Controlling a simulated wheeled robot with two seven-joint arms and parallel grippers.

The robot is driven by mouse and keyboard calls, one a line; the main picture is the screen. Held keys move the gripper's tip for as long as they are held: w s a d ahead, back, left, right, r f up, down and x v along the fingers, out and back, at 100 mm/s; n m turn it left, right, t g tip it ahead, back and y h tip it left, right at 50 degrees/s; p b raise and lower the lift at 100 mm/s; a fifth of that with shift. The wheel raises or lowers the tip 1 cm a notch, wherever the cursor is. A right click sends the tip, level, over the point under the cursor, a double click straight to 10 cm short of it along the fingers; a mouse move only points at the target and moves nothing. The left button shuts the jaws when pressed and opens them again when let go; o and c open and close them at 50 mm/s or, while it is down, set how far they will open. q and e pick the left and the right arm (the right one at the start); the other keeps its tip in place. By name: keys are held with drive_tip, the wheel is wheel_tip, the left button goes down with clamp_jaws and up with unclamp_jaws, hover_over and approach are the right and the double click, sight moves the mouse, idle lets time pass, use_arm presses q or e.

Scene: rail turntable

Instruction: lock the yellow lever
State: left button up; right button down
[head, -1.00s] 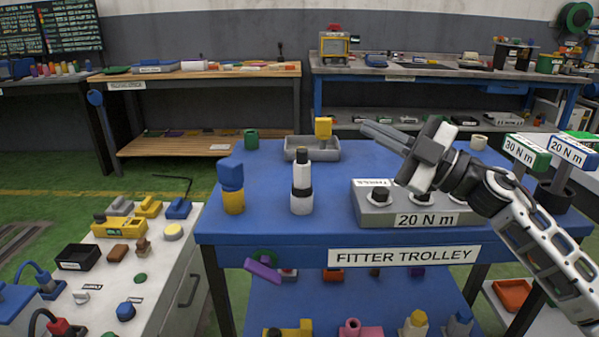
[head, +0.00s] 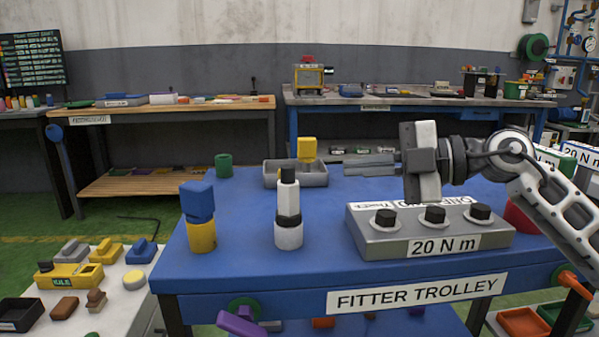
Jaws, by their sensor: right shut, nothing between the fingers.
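A yellow block (head: 307,149) stands up at the grey tray (head: 296,174) at the back of the blue trolley top. It is the upright yellow piece nearest my right gripper, but I cannot tell if it is the yellow lever. My right gripper (head: 346,168) is shut and empty, its fingers pointing left. It is above the trolley top, to the right of the yellow block and apart from it. On the trolley's front are a purple lever (head: 241,323) and an orange lever (head: 574,285). My left gripper is not in view.
A grey "20 N m" block with bolts (head: 365,240) sits below my right arm. A black and white cylinder tool (head: 289,210) and a blue and yellow piece (head: 199,216) stand to the left. A green cup (head: 224,165) is behind them.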

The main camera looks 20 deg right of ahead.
use_arm(q)
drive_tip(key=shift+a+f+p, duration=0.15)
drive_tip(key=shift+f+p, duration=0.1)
drive_tip(key=shift+p, duration=0.05)
use_arm(e)
drive_tip(key=x, duration=0.9)
drive_tip(key=shift+w+a, duration=0.25)
